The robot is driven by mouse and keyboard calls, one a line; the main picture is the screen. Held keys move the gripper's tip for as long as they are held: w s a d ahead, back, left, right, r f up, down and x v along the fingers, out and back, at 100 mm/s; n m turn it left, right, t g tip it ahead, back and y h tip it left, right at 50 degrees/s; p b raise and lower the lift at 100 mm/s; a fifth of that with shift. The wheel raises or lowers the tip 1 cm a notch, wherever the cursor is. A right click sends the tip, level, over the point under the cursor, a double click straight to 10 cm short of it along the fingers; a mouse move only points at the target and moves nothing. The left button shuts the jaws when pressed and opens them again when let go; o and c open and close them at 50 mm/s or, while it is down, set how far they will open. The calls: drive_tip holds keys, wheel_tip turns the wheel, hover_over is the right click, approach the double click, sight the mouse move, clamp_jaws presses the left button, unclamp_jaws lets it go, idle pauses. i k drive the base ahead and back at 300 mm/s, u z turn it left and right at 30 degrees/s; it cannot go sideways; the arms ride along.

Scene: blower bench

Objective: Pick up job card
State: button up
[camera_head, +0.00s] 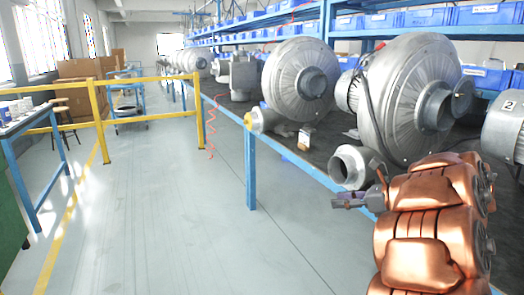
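I cannot clearly make out the job card. A small white upright item (306,137) stands on the dark bench top below the middle blower; it is too small to tell whether it is a card or a little box. My gripper (342,200) shows at the lower right, at the end of my copper-coloured arm. It is in front of the blue bench edge, below a silver pipe flange, and lower and to the right of the white item. Its fingers point left and are seen side-on, so their opening does not show. I see nothing held.
Large silver blowers (405,95) (287,82) and a pipe elbow (352,166) crowd the bench. A blue bench leg (251,170) stands at its front. Yellow railings (100,125) cross the left. The grey floor (170,220) between is clear.

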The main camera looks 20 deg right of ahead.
sight(303, 143)
drive_tip(key=u, duration=0.15)
drive_tip(key=i, duration=0.95)
drive_tip(key=z, duration=0.45)
drive_tip(key=i, duration=1.65)
drive_tip(key=z, duration=0.6)
